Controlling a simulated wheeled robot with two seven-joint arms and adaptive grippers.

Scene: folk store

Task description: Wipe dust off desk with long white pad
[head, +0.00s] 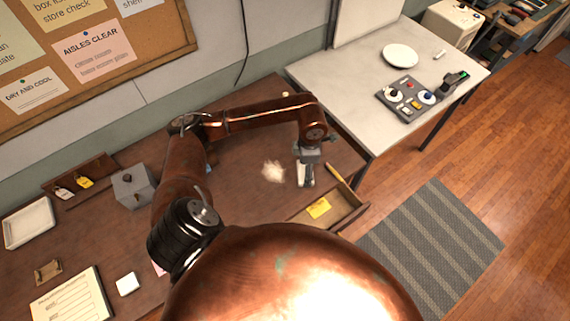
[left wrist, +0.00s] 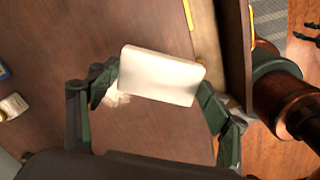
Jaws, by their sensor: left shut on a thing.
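The brown wooden desk (head: 235,215) runs along the wall. A pale patch of dust (head: 273,171) lies on it, left of my left gripper (head: 306,172); it also shows in the left wrist view (left wrist: 120,99), partly hidden behind the finger. My left gripper, also in the left wrist view (left wrist: 162,98), is shut on the long white pad (left wrist: 160,75), with one finger at each end. In the head view the pad (head: 302,177) is mostly hidden by the gripper. I cannot tell whether the pad touches the desk.
A grey box (head: 132,188), a white tray (head: 29,223) and a paper sheet (head: 72,298) lie left. A white table (head: 355,110) stands right.

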